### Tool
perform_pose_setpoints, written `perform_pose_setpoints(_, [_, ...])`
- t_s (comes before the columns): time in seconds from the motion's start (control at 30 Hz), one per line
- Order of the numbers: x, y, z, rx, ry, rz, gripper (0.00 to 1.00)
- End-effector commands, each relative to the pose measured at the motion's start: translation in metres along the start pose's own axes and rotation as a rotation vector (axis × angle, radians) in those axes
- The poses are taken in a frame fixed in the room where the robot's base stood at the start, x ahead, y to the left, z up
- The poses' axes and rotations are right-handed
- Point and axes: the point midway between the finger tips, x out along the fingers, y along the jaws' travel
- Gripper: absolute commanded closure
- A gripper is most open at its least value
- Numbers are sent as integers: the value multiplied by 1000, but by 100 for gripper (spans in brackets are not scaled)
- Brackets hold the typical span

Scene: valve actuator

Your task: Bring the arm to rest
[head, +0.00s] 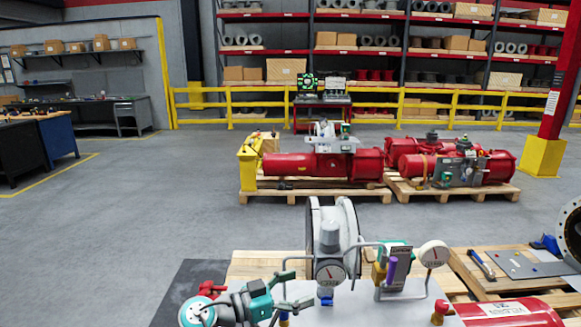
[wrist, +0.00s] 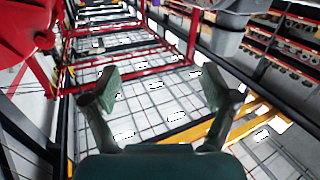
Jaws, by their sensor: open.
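My gripper (wrist: 160,87) shows in the wrist view with its two dark green fingers spread wide apart. Nothing is between the fingers. Beyond them are a bright ceiling grid and beams, so the wrist camera looks upward. In the head view, teal and dark parts of my arm show at the bottom, left of the valve assembly on the near pallet. The assembly has a grey-white round body (head: 347,222), a pressure gauge (head: 331,272) and a second gauge (head: 434,254).
A red actuator (head: 310,166) lies on a pallet ahead, with another red unit (head: 485,168) to its right. A red cylinder (head: 508,312) is at the lower right, near a hammer (head: 481,264). A yellow rail (head: 240,105) runs before the shelves. Open floor (head: 140,210) lies to the left.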

Motion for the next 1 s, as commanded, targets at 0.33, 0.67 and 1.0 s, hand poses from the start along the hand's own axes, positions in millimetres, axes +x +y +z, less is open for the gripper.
perform_pose_setpoints(0.33, [29, 11, 65, -129, -34, -107, 14])
perform_pose_setpoints(0.67, [69, 52, 184, -340, -109, -328, 14])
perform_pose_setpoints(1.0, [82, 136, 300, -510, -204, -606, 14])
